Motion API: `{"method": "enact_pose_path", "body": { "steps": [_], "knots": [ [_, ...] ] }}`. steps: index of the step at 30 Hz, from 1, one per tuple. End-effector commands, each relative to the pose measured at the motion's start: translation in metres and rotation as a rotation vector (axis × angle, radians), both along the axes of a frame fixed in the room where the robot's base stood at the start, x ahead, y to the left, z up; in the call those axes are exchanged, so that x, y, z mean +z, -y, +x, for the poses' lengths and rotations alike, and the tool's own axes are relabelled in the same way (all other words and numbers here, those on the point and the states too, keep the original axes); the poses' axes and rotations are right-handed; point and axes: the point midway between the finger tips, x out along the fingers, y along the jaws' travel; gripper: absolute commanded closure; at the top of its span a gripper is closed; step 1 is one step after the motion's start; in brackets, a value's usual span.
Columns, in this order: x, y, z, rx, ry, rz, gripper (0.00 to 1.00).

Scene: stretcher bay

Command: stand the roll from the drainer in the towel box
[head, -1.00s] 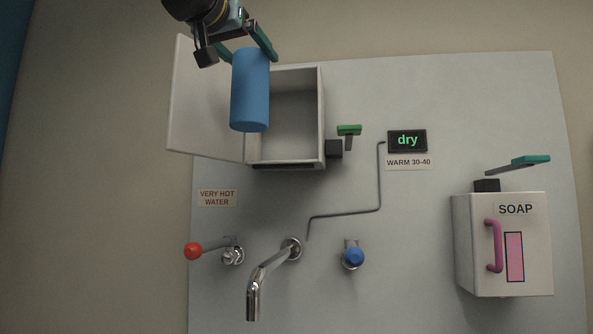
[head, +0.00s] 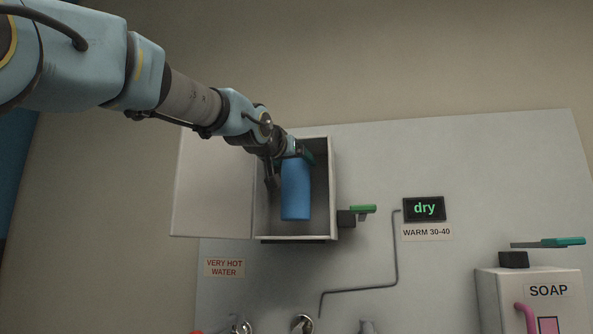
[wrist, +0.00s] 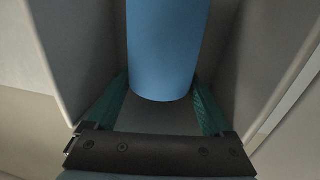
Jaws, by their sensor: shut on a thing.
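The blue roll (head: 296,190) is upright inside the open towel box (head: 332,190), seen in the head view. My gripper (head: 287,168) is shut on the roll near its upper end, with its fingers inside the box opening. In the wrist view the roll (wrist: 165,50) lies between the two green fingers of my gripper (wrist: 163,100), with the box walls on both sides. Whether the roll's lower end touches the box floor I cannot tell; a small gap seems to show in the head view.
The box's door (head: 214,185) stands open to the left. A green lever (head: 361,209) sticks out at the box's right. Taps show at the bottom edge.

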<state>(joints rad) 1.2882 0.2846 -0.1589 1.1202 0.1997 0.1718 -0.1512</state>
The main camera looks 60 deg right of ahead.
Motion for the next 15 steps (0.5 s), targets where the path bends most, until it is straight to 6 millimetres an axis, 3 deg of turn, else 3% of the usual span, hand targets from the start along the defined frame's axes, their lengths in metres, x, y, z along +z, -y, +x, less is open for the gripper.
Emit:
{"method": "enact_pose_path", "body": {
  "steps": [4, 10, 15],
  "knots": [
    [0.0, 0.013, 0.001, -0.001, 0.0, 0.0, 1.0],
    [-0.028, 0.01, 0.0, -0.001, 0.001, 0.0, 1.0],
    [-0.035, 0.01, 0.001, 0.0, -0.001, -0.002, 1.0]
  ]
}}
